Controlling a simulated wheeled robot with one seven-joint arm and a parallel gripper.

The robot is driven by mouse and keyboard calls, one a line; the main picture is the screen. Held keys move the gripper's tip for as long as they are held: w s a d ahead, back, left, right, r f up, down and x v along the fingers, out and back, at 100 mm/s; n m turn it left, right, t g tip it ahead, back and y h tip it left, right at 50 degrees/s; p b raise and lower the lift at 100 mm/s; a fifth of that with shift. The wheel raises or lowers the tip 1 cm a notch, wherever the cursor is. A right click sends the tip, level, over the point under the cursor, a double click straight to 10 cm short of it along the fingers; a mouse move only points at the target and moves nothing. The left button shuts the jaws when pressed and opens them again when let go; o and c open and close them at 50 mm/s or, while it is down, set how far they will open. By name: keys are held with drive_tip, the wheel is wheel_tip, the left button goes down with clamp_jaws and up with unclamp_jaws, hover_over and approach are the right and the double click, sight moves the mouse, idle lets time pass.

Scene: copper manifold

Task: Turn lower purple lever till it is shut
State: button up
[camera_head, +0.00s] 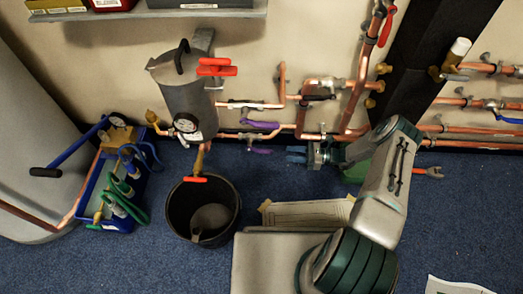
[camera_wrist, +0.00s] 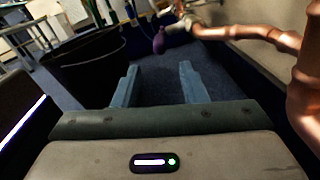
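In the head view two purple levers show on the copper pipes left of my gripper. The upper purple lever (camera_head: 260,124) lies roughly along its pipe. The lower purple lever (camera_head: 259,150) sits just below the lower pipe, near the floor. In the wrist view one purple lever end (camera_wrist: 159,41) shows beyond my fingertips; I take it to be the lower one. My gripper (camera_head: 297,155) is low, right of the lower lever and apart from it. In the wrist view my gripper (camera_wrist: 157,72) is open, with nothing between its fingers.
Copper pipes (camera_head: 355,100) run along the wall above and beside my gripper. A black bucket (camera_head: 177,217) stands on the floor to the left, also in the wrist view (camera_wrist: 85,72). A grey tank (camera_head: 187,100) hangs on the wall. A blue tool crate (camera_head: 90,190) stands far left.

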sight(261, 151)
drive_tip(key=a+b, duration=0.1)
drive_tip(key=a, duration=0.6)
drive_tip(key=a+b, duration=0.1)
drive_tip(key=a, duration=0.3)
drive_tip(key=shift+w+a+b, duration=0.15)
drive_tip(key=shift+w+b, duration=0.15)
drive_tip(key=shift+w, duration=0.05)
drive_tip(key=shift+a, duration=0.7)
clamp_jaws()
